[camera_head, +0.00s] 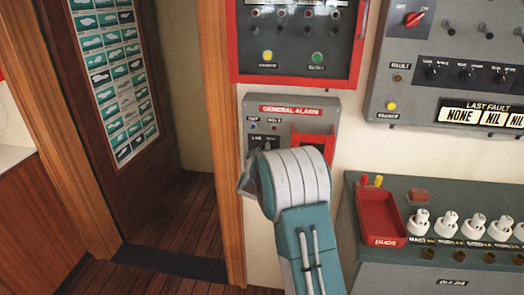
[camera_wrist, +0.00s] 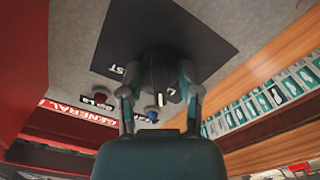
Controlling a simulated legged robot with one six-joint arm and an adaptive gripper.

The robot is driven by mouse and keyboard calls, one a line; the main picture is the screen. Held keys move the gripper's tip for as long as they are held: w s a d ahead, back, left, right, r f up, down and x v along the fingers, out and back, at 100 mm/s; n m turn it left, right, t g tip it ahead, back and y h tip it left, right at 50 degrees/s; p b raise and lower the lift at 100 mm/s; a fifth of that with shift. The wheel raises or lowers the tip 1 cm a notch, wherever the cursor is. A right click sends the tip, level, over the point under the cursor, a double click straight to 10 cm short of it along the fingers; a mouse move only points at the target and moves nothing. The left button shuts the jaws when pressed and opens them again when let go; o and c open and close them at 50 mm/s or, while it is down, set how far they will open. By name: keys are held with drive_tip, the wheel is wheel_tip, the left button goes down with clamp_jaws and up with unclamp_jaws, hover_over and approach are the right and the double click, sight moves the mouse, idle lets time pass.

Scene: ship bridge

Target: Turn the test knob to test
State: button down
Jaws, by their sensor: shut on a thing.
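The grey general alarm panel (camera_head: 290,115) hangs on the wall, with a red title strip, in the head view. Its black knob plate (camera_head: 262,142) is mostly covered by my arm. In the wrist view the black plate (camera_wrist: 200,40) carries a black knob (camera_wrist: 160,68) with a white pointer mark. White lettering ending in "ST" shows on the plate at the knob's left. My gripper (camera_wrist: 159,90) is shut on the knob, one finger on each side. The knob is hidden in the head view.
A red-framed panel (camera_head: 237,72) sits just above. A red open box (camera_head: 325,143) is on the alarm panel's right side. A console (camera_head: 430,270) with a red tray (camera_head: 382,222) and several white knobs stands at the right. A doorway is at the left.

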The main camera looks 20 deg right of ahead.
drive_tip(key=m, duration=0.6)
drive_tip(key=shift+f+m, duration=0.1)
drive_tip(key=shift+m, duration=0.2)
drive_tip(key=m, duration=0.3)
drive_tip(key=shift+m, duration=2)
drive_tip(key=shift+f+m, duration=0.1)
drive_tip(key=shift+m, duration=0.2)
drive_tip(key=shift+c, duration=1.5)
unclamp_jaws()
drive_tip(key=shift+d, duration=0.1)
